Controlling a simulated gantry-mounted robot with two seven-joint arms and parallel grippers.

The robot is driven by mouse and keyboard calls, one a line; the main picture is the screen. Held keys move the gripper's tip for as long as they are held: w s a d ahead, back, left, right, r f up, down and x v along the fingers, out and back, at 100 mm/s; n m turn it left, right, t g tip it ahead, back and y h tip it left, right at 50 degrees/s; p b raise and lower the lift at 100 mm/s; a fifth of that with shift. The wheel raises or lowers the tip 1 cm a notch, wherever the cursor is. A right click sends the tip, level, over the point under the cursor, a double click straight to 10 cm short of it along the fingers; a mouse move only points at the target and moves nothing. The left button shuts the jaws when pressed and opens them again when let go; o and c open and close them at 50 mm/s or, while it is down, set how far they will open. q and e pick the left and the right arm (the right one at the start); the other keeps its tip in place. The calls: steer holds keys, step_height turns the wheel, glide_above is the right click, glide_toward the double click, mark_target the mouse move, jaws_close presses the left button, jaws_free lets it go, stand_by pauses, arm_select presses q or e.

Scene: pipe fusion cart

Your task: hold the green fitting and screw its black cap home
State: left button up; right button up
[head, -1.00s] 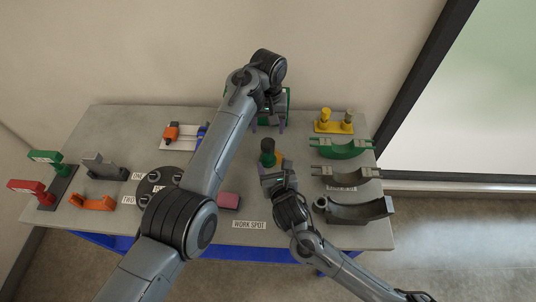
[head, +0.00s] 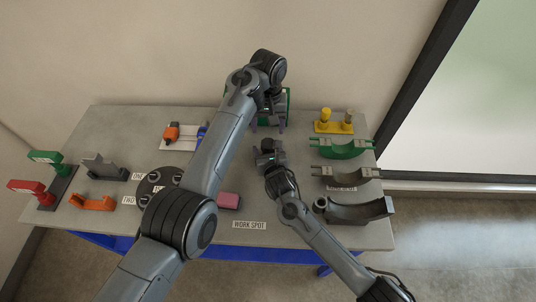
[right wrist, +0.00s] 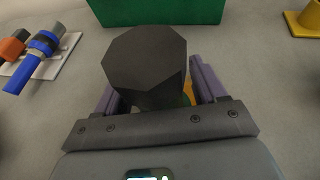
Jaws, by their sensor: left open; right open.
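The black cap (right wrist: 145,62) is a dark eight-sided block in the right wrist view. It stands between the two purple-grey fingers of my right gripper (right wrist: 152,88), which is open, with the fingers on either side. In the head view the cap (head: 268,144) shows just beyond that gripper (head: 268,157). The green fitting is mostly hidden below the cap; only a sliver of green and orange shows beside the cap in the wrist view. My left gripper (head: 268,126) is open and empty, fingers pointing down behind the cap. I cannot tell whether the right fingers touch the cap.
A green box (head: 288,103) stands behind my left gripper. Right of the work area are a yellow stand (head: 333,127), a green cradle (head: 343,149) and grey cradles (head: 358,211). A pink block (head: 229,200) and a round dark holder (head: 152,184) lie left. Bare table shows at front.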

mark_target(268, 143)
jaws_close()
arm_select(q)
steer(key=shift+n, duration=2.3)
steer(key=shift+f, duration=0.1)
steer(key=shift+f, duration=3.95)
steer(key=c, duration=1.1)
steer(key=m, duration=0.3)
